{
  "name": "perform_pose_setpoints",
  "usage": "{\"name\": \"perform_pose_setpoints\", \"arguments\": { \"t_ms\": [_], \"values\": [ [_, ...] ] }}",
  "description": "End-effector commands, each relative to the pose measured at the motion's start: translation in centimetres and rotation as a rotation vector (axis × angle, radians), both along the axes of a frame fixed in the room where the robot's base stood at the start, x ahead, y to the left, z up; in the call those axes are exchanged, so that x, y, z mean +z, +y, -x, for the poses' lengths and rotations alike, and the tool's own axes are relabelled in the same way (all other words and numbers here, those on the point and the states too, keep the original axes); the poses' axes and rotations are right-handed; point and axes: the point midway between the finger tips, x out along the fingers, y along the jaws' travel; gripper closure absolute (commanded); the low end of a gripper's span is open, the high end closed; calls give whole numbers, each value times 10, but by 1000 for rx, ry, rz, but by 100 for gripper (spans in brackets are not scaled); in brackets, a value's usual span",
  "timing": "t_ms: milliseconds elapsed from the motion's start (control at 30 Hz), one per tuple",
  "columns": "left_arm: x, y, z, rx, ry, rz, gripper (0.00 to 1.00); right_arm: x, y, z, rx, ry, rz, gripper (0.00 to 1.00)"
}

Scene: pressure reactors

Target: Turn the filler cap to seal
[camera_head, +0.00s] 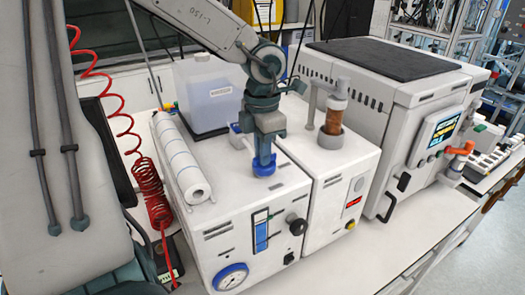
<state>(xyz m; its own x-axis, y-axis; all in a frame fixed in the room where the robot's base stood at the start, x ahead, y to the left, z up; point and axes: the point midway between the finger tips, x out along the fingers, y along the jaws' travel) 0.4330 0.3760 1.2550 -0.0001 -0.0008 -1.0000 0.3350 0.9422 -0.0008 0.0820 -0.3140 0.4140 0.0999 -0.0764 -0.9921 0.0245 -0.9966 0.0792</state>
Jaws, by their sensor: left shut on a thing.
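The blue filler cap (264,168) sits on the top of the white reactor unit (225,215), near its right edge. My left gripper (264,150) points straight down from above and is shut on the cap. Its fingers hide much of the cap, so I cannot tell how far the cap is turned. My right gripper is not in view.
A paper roll (183,160) and a clear container (207,95) are left of and behind the gripper. A cylinder of brown material (335,112) stands close on its right. A large white machine (385,100) fills the right side. A red coiled hose (150,190) hangs at left.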

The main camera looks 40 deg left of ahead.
Motion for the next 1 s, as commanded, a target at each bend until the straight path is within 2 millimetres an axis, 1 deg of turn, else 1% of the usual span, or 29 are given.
{"name": "perform_pose_setpoints", "arguments": {
  "t_ms": [167, 500, 733, 1000],
  "values": [
    [-2, 0, -1, -108, -1, -1, 100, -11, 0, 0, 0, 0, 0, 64],
    [-1, 2, -2, -418, -2, -1, 100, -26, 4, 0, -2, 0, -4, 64],
    [0, 2, -2, -638, -1, -2, 100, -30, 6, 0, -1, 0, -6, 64],
    [1, 3, -3, -893, -1, -1, 100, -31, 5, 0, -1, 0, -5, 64]
  ]
}}
